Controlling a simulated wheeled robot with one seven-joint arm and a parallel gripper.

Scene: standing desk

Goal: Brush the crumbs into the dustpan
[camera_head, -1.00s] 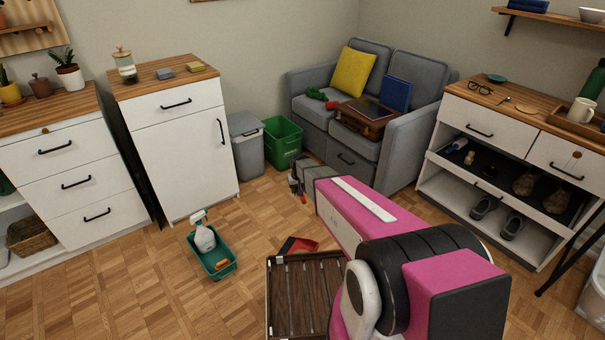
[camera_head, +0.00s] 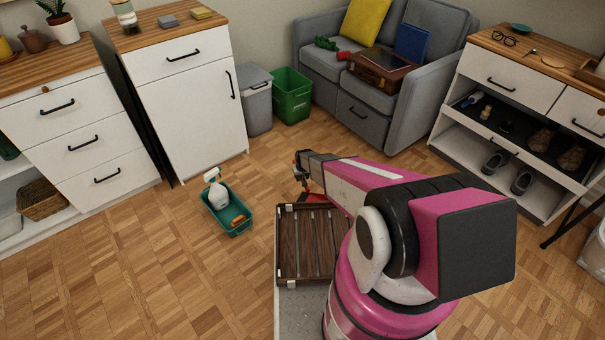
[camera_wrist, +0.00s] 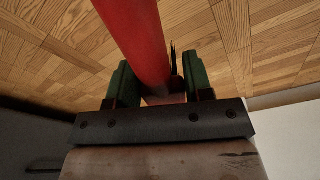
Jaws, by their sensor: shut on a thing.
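My gripper (camera_wrist: 158,88) is shut on a long, smooth red handle (camera_wrist: 136,35) in the wrist view. The handle passes between its two dark green fingers and leans across the picture to the top edge. Whether it belongs to a brush cannot be told, as its far end is out of view. In the head view my gripper (camera_head: 298,166) is small, at the far end of my pink arm and above the floor. A flat red thing, probably the dustpan (camera_head: 313,197), lies just below it, mostly hidden by the arm and the slatted tray. I cannot make out any crumbs.
A teal caddy (camera_head: 238,229) with a white spray bottle (camera_head: 217,192) stands on the floor to the left. A slatted dark wooden tray (camera_head: 292,267) is in front. A green bin (camera_head: 291,96) and grey bin (camera_head: 257,104) stand behind. Parquet floor between is clear.

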